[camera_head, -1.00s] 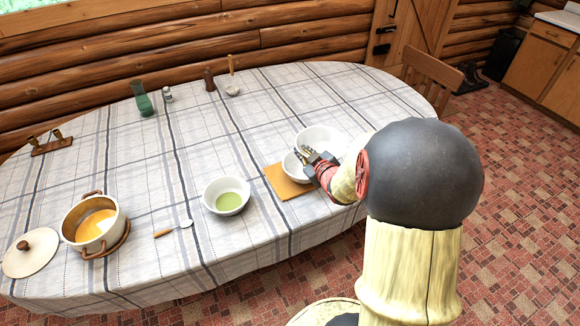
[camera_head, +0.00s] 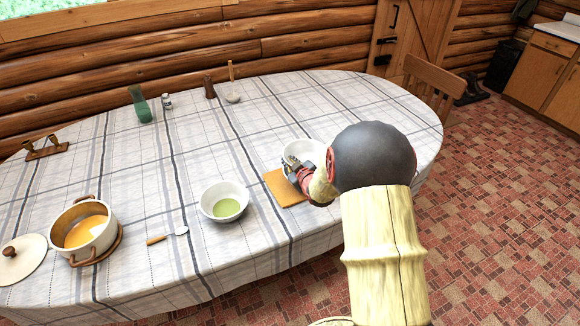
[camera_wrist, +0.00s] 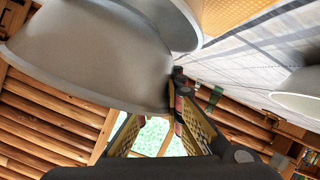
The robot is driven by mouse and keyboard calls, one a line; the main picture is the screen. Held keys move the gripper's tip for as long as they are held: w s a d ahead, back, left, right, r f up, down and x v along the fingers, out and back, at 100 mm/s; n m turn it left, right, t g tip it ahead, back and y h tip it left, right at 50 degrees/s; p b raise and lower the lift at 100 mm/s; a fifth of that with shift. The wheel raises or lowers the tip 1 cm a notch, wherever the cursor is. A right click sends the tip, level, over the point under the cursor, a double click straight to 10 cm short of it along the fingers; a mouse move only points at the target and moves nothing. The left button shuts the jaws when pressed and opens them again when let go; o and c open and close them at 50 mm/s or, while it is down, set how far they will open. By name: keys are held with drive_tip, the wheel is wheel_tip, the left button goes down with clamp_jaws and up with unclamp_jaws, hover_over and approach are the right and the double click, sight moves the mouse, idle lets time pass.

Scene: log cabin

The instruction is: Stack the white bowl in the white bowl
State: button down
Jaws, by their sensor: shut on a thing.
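My gripper (camera_head: 292,166) is shut on the rim of a white bowl, which shows large and grey in the wrist view (camera_wrist: 90,55). A second white bowl (camera_wrist: 170,22) is close beside and partly behind it there, near the orange napkin. In the head view a white bowl (camera_head: 304,150) shows just behind my gripper, at the back edge of the napkin. My gripper and arm hide much of the bowls there, so I cannot tell whether they touch or how they overlap.
The orange napkin (camera_head: 284,189) lies in front of my gripper. A bowl with green content (camera_head: 224,203) stands to the left, with a spoon (camera_head: 168,236) and a pot of orange soup (camera_head: 84,232) further left. A chair (camera_head: 432,82) stands at the right.

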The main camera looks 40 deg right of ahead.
drive_tip(key=shift+f, duration=0.1)
drive_tip(key=shift+f+b, duration=0.45)
drive_tip(key=shift+f, duration=0.1)
drive_tip(key=c, duration=1.9)
unclamp_jaws()
